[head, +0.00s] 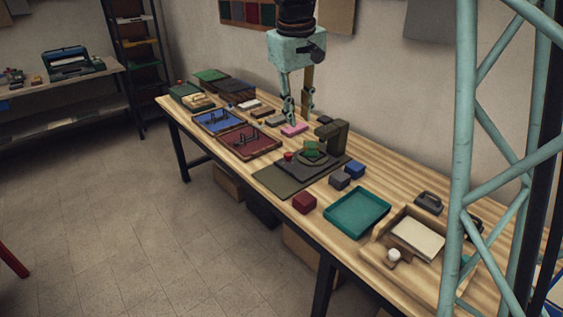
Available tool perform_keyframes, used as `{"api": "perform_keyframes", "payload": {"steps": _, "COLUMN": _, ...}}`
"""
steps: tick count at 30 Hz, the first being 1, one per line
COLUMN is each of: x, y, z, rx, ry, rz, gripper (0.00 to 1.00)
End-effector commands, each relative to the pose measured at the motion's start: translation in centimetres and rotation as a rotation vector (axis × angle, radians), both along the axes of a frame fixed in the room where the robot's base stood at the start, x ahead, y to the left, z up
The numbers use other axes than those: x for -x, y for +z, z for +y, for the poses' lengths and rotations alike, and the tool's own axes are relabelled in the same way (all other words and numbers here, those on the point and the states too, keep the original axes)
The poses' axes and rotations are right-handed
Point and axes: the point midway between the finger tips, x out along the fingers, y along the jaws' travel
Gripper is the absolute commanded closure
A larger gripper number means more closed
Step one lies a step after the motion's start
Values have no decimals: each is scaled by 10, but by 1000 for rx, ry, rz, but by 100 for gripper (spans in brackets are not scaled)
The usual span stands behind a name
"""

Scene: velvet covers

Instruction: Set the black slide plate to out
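A dark press-like device (333,137) stands near the middle of the long wooden table. In front of its upright is a dark flat plate (322,167), which looks like the black slide plate, with a green piece (312,149) and a small red knob (288,156) on or above it. How far the plate is slid out is hard to tell at this size. My gripper (298,118) hangs pointing down, behind and left of the device in the picture. Its two fingers are apart with nothing between them. A pink block (294,129) shows just below the fingertips.
An olive mat (277,181) lies at the device's front left. Blue and grey blocks (340,180), a red block (304,202) and a teal tray (357,212) stand to the right. Blue (217,121) and dark red (247,141) trays lie left. A teal lattice column covers the right side.

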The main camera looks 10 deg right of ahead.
Motion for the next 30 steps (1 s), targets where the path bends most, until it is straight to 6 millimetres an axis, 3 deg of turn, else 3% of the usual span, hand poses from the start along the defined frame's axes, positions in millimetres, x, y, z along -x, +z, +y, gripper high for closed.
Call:
{"api": "perform_keyframes", "payload": {"steps": 17, "x": -101, "y": -64, "z": 9, "rx": 37, "ry": 72, "rz": 47, "gripper": 80}}
{"api": "perform_keyframes", "payload": {"steps": 30, "x": -166, "y": -128, "z": 16, "rx": 65, "ry": 128, "rz": 80, "gripper": 80}}
